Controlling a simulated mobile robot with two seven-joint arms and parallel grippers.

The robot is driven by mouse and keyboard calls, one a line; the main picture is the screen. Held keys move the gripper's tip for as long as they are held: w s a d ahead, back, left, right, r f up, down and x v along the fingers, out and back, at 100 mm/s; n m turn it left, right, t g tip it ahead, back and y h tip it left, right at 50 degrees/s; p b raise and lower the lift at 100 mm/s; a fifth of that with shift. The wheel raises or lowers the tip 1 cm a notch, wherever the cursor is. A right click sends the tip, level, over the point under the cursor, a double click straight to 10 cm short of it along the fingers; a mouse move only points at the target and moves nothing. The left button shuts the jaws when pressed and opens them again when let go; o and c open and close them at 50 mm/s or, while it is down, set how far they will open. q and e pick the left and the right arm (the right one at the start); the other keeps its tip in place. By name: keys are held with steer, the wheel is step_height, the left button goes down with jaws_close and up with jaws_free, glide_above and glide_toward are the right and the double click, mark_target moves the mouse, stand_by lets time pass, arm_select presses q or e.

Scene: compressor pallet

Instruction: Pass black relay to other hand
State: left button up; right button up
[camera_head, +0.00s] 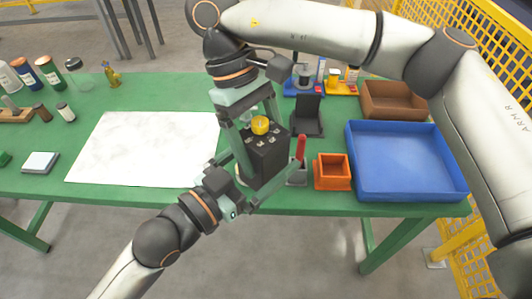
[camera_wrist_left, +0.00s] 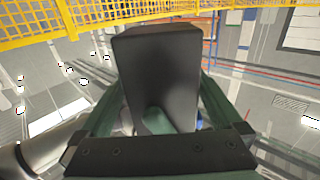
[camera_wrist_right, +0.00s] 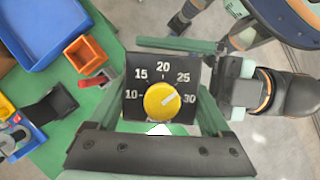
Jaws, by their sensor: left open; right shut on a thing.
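The black relay (camera_head: 268,160), a dark box with a yellow dial, is held above the front part of the green table. My right gripper (camera_head: 262,138) comes down from above and is shut on it. In the right wrist view the relay's numbered face (camera_wrist_right: 137,78) lies between the fingers. My left gripper (camera_head: 250,180) reaches in from the lower left, open, with its fingers on either side of the relay's lower part. In the left wrist view the relay (camera_wrist_left: 155,60) stands between the open fingers; I cannot tell if they touch it.
A blue tray (camera_head: 408,196), an orange bin (camera_head: 333,184) and a brown bin (camera_head: 393,113) stand on the right of the green table (camera_head: 167,92). A white sheet (camera_head: 150,148) lies at left; bottles stand at the far left.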

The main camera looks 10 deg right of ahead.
arm_select(q)
steer(key=shift+s, duration=0.15)
steer(key=c, duration=1.5)
arm_select(e)
steer(key=shift+w, duration=0.1)
arm_select(q)
steer(key=shift+r, duration=0.1)
jaws_close()
arm_select(e)
steer(key=o, duration=1.3)
steer(key=shift+o, duration=1.3)
